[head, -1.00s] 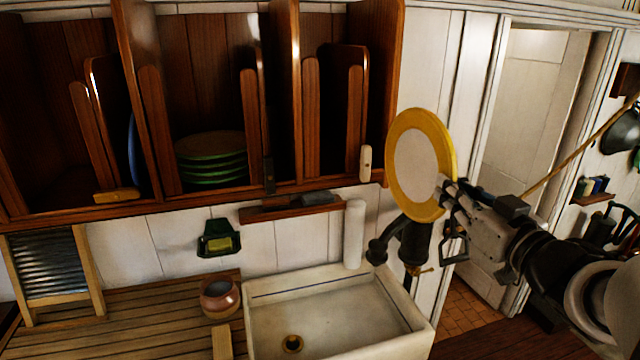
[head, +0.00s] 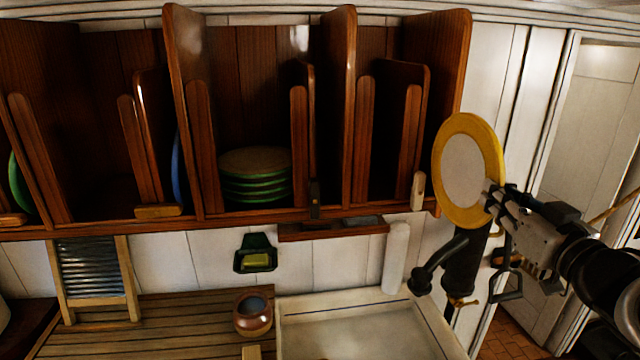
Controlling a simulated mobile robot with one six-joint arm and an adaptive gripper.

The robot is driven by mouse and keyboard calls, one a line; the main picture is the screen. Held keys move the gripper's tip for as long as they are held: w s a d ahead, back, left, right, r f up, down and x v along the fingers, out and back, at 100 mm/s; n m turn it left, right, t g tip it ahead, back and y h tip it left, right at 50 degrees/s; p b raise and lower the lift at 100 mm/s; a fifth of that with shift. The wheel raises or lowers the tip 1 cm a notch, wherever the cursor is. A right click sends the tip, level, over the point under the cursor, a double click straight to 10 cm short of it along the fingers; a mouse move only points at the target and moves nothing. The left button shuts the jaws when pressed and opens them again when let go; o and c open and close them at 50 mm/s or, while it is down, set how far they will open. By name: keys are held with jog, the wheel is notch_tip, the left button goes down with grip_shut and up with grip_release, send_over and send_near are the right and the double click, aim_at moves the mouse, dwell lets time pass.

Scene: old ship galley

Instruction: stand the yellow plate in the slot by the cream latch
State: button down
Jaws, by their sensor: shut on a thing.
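The yellow plate (head: 487,128) has a yellow rim and a pale centre. My gripper (head: 494,200) is shut on its lower right edge and holds it upright in the air, right of the wooden rack (head: 455,60). The cream latch (head: 418,191) is on the rack's front rail at the right end, just left of the plate. Above the latch is a narrow slot (head: 385,150) between two upright wooden dividers; it looks dark, and no plate shows in it. The plate's exact distance from the rack is hard to tell.
Green plates (head: 256,188) lie stacked in the middle bay. A blue plate (head: 177,170) stands further left, near a tan latch (head: 158,211). A dark latch (head: 315,198) is on the rail. Below are a sink (head: 440,330), a black pump (head: 462,265) and a copper pot (head: 253,316).

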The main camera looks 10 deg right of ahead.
jog(key=b, duration=0.1)
send_near(436, 154)
jog(key=shift+s, duration=1.7)
jog(key=shift+d, duration=0.35)
jog(key=shift+f, duration=0.1)
jog(key=shift+w, duration=0.1)
jog(key=shift+w+f, duration=0.2)
jog(key=shift+w, duration=3.45)
jog(key=shift+w+p, duration=1)
jog(key=shift+w, duration=2.75)
jog(key=shift+d, duration=0.1)
